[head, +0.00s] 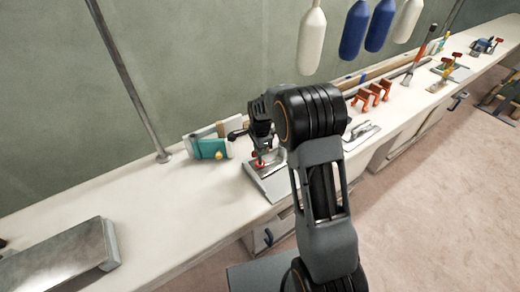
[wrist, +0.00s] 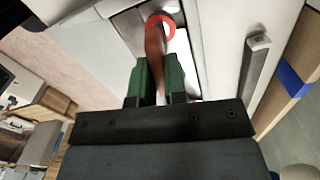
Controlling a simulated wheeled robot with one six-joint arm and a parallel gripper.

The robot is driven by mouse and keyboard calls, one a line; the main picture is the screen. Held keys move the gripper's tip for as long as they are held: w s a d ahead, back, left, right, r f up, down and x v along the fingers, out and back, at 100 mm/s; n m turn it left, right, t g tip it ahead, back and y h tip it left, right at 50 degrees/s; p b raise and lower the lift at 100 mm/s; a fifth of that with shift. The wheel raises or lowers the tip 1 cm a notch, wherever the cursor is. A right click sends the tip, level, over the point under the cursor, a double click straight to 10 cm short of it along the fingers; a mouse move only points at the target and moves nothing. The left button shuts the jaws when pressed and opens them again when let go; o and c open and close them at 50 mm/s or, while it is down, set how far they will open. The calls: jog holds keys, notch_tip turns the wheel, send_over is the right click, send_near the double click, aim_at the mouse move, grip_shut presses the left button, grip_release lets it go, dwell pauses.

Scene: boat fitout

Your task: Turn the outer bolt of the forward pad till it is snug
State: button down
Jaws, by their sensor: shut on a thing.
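My gripper (head: 262,148) reaches down over a pale grey plate (head: 272,187) near the front edge of the bench. In the wrist view my gripper (wrist: 158,82) has its green fingers shut on a red tool (wrist: 155,50) with a ring-shaped end. The ring end lies over a pale plate surface (wrist: 130,25). A small red part of the tool (head: 258,163) also shows under my gripper in the head view. I cannot make out the bolt or whether the ring sits around it.
A teal and white box (head: 208,148) stands close left of my gripper. Orange clamps (head: 372,96) and a flat grey plate (head: 358,135) are to the right. A grey metal block (head: 60,262) lies at front left. A post (head: 128,80) rises behind. The bench between block and box is clear.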

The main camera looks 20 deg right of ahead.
jog(key=c, duration=1.2)
grip_release()
jog(key=shift+r, duration=0.1)
jog(key=shift+o, duration=0.2)
jog(key=shift+r, duration=0.1)
notch_tip(320, 180, up, 14)
jog(key=s+r+n+t+p, duration=0.1)
jog(key=s+r+n, duration=0.1)
jog(key=s+n, duration=0.6)
jog(key=s+r+n+t+p, duration=0.2)
jog(key=s+n, duration=0.6)
jog(key=s, duration=0.7)
jog(key=shift+r+n+t, duration=0.3)
jog(key=shift+r, duration=0.05)
